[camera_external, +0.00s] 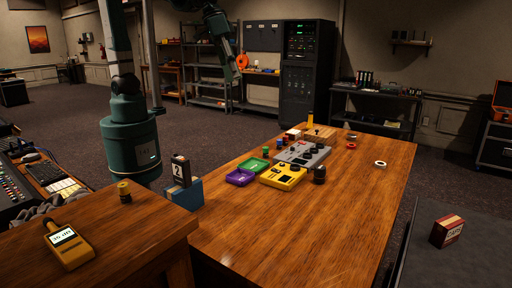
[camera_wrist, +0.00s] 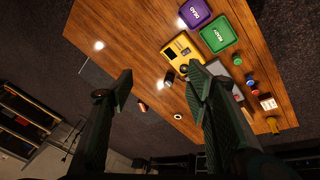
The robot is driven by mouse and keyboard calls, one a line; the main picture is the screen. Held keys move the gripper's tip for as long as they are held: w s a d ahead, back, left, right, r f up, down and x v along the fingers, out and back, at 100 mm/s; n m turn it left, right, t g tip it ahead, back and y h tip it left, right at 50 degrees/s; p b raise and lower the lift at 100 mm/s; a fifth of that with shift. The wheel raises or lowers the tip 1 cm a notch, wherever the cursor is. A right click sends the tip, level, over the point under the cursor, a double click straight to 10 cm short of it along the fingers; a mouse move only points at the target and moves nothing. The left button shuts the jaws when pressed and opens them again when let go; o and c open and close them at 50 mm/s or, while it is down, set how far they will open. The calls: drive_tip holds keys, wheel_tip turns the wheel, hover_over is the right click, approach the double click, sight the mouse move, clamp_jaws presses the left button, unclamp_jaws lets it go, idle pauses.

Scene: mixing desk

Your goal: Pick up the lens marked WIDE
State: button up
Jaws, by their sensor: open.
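No lens with a readable WIDE mark shows. A short black cylinder (camera_external: 319,174), possibly a lens, stands on the wooden table right of the yellow box; its marking is too small to read. My gripper (camera_wrist: 159,75) is open and empty, well above the table. In the external view, my arm's end shows at the top, far from the black cylinder.
The table (camera_external: 340,225) also holds a yellow box (camera_external: 283,176), purple tray (camera_external: 240,177), green tray (camera_external: 252,164), grey box (camera_external: 303,153) and white ring (camera_external: 380,163). A near bench (camera_external: 120,235) carries a yellow meter (camera_external: 69,245).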

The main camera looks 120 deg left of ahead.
drive_tip(key=w+a+f+n+g, duration=0.1)
drive_tip(key=w+a+f+n, duration=0.35)
drive_tip(key=w, duration=0.55)
drive_tip(key=n+g+b, duration=0.2)
drive_tip(key=n+g, duration=0.1)
drive_tip(key=n, duration=0.6)
hover_over(320, 167)
drive_tip(key=shift+h, duration=0.3)
wheel_tip(320, 167, down, 29)
drive_tip(key=shift+f, duration=0.15)
drive_tip(key=shift+w+a+f+n, duration=0.1)
drive_tip(key=shift+a+f+n, duration=0.15)
drive_tip(key=shift+f, duration=0.25)
drive_tip(key=shift+f, duration=0.1)
drive_tip(key=shift+f, duration=1.2)
drive_tip(key=shift+f, duration=0.1)
drive_tip(key=shift+d+f+p, duration=0.2)
drive_tip(key=shift+f+p, duration=0.15)
drive_tip(key=shift+f, duration=2.15)
